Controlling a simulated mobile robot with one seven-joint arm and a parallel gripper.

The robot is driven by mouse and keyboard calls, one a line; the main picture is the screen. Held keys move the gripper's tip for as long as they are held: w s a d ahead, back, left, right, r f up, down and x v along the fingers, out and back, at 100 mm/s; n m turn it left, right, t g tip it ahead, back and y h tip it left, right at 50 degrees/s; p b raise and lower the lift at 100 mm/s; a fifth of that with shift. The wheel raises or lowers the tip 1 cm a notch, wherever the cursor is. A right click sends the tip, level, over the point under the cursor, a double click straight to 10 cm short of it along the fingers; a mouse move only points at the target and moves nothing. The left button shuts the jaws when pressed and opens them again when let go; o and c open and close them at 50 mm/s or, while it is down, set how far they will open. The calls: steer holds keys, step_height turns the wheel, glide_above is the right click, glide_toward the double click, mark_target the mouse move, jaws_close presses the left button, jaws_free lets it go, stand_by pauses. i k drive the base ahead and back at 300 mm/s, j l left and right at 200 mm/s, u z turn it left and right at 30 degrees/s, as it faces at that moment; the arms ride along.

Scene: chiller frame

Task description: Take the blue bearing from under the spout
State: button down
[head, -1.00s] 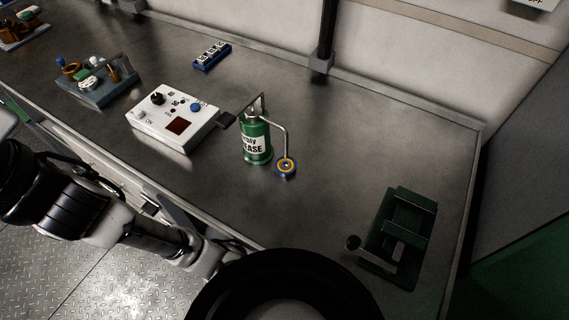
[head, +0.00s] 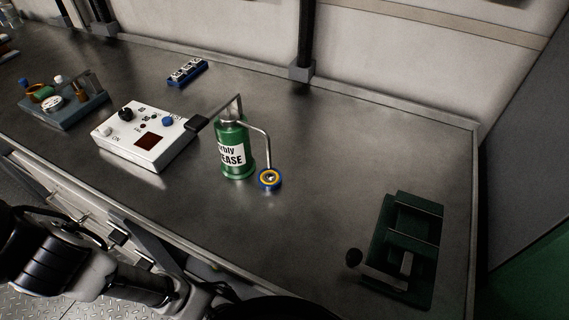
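The blue bearing (head: 270,180) is a small ring, blue outside with a yellow-orange band inside. It lies on the metal bench directly below the end of the spout (head: 267,150), a thin bent tube. The spout comes from the top of a green grease can (head: 236,152) with a white label. Whether the spout tip touches the bearing I cannot tell. My arm crosses the lower left of the head view, in front of the bench edge. My gripper is not in view.
A white control box (head: 146,136) with knobs stands left of the can, close to its lever (head: 197,124). A green fixture with a black knob (head: 404,250) stands at the right. A blue block (head: 187,72) and a grey tray (head: 64,110) lie farther left. Bench between can and fixture is clear.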

mark_target(265, 184)
steer(key=k+j, duration=0.1)
steer(key=j, duration=3.55)
steer(key=z, duration=2.1)
